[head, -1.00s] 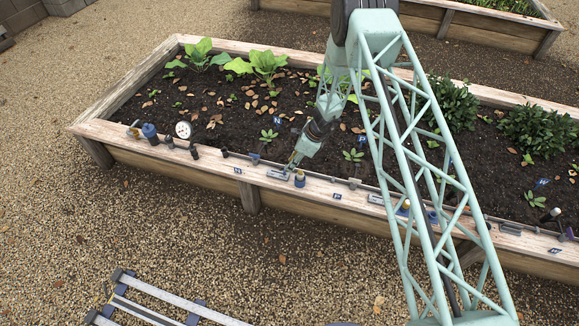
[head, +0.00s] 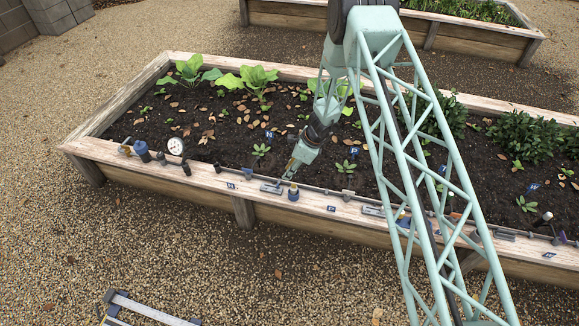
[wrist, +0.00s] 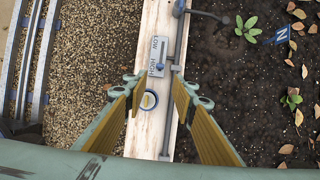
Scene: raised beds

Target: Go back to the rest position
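My gripper (head: 289,176) points down at the front rim of the near raised bed (head: 200,177). In the wrist view my gripper (wrist: 154,90) has its two yellow-padded fingers apart, with nothing held. In the wrist view this knob (wrist: 149,100) shows in the gap between the fingers, seen from above. A grey plate marked LOW and HIGH (wrist: 157,57) lies just beyond it, also in the head view (head: 271,188). Whether the fingers touch the knob is not clear.
A thin pipe (wrist: 176,55) runs along the rim. A dial gauge (head: 176,146) and blue fitting (head: 142,151) stand at its left. Seedlings (head: 260,150) and label N (head: 270,134) are in the soil. Gravel in front is open, with a rail (head: 150,310) at lower left.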

